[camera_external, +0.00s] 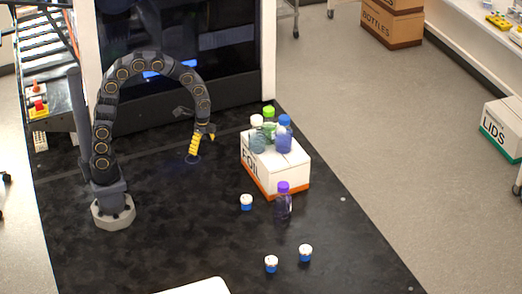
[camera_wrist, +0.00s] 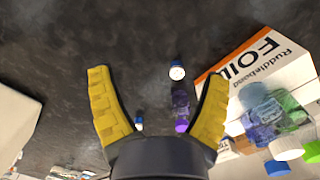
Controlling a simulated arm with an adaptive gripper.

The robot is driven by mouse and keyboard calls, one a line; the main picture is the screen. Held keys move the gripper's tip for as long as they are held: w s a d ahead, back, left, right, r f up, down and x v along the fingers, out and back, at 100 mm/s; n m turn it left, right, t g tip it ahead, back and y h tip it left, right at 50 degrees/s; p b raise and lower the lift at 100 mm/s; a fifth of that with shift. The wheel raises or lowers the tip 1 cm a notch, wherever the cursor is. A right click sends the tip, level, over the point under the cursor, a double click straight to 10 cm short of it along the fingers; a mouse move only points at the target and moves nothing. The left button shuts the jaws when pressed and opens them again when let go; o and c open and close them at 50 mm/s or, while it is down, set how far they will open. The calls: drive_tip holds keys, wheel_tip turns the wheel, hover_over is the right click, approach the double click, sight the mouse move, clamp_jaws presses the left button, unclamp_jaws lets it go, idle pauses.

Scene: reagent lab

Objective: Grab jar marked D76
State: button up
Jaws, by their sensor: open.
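Three small blue jars with white lids stand on the black bench in the external view: one jar (camera_external: 246,202) near the box, one front jar (camera_external: 271,263), and one front-right jar (camera_external: 305,252). No D76 marking is legible on any of them. In the wrist view, one jar (camera_wrist: 177,72) shows beyond the space between the fingers and another (camera_wrist: 139,123) looks tiny near the left finger. My gripper (camera_external: 194,156) is open and empty above the bench, left of the box and jars. Its two yellow fingers (camera_wrist: 157,75) are spread wide in the wrist view.
A white and orange FOIL box (camera_external: 285,172) carries several bottles, with green (camera_external: 268,112), blue and white caps. A purple-capped bottle (camera_external: 283,205) stands beside the nearest jar; it also shows in the wrist view (camera_wrist: 181,108). The bench's left front is mostly clear.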

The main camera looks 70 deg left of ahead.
drive_tip(key=w+d+f+m, duration=0.3)
drive_tip(key=w+f, duration=0.2)
drive_tip(key=f, duration=0.1)
drive_tip(key=m, duration=0.6)
hover_over(246, 198)
drive_tip(key=s, duration=0.1)
drive_tip(key=shift+t, duration=0.4)
drive_tip(key=f, duration=0.9)
drive_tip(key=shift+d+f, duration=0.25)
drive_tip(key=shift+d, duration=0.15)
drive_tip(key=shift+d+f, duration=0.1)
drive_tip(key=shift+f, duration=0.2)
drive_tip(key=shift+w+f, duration=0.1)
drive_tip(key=shift+f, duration=0.85)
drive_tip(key=f, duration=0.3)
drive_tip(key=w+a+f, duration=0.1)
drive_tip(key=f, duration=0.1)
drive_tip(key=shift+f, duration=0.3)
drive_tip(key=c, duration=1.2)
